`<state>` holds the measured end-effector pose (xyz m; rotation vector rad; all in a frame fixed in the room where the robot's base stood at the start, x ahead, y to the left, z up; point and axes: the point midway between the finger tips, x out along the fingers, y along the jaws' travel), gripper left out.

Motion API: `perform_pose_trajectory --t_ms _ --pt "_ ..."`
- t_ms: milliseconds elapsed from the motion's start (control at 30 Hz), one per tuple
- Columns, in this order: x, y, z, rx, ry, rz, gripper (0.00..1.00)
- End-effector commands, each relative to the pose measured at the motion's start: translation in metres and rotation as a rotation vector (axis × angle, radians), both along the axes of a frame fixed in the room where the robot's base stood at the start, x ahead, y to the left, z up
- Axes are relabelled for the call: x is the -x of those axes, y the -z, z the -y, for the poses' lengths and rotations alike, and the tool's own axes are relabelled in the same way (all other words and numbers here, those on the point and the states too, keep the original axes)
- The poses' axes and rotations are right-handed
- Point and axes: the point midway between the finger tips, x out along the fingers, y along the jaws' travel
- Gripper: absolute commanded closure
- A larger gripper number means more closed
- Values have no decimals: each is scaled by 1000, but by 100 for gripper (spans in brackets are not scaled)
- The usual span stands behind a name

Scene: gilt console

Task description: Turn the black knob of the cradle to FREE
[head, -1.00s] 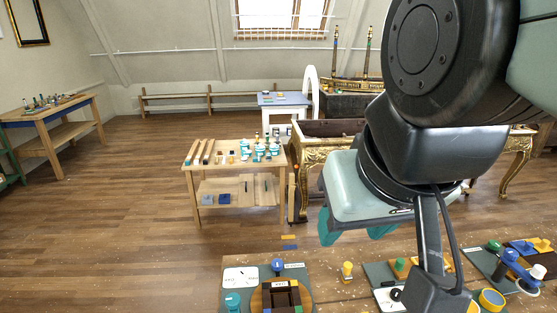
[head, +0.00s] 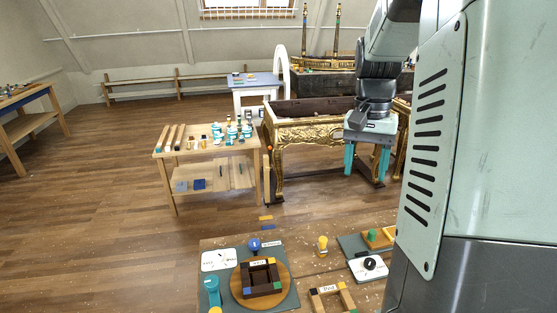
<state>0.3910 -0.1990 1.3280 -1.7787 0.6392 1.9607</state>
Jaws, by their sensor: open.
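A black knob (head: 370,263) sits on a white plate (head: 358,274) at the right of the near workbench. The plate's lettering is too small to read, so I cannot tell the knob's setting. A grey board with an orange tray and a green knob (head: 372,235) is just behind it. I cannot tell which fixture is the cradle. My gripper (head: 366,167) points down with its two teal fingers apart and empty. In the picture it is above the black knob, in front of the gilt console (head: 318,133), and clear of the knob.
On the near workbench (head: 325,258), a dark square frame (head: 276,271) sits on a round wooden disc, beside a blue knob (head: 254,245) and a teal post (head: 212,290). A yellow peg (head: 322,243) stands between them and the white plate. My arm hides the bench's right side.

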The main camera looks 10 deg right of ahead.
Motion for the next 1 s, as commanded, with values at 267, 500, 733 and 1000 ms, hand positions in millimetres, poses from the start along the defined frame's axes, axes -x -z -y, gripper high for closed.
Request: perform_pose_trajectory --t_ms 267,500,733,1000 --pt "-36 127 84 -151 244 -116 40" --pt "-33 209 124 -253 396 -161 40" --pt "-29 234 128 -276 428 -170 40" --pt "-20 276 113 -277 427 -172 40"
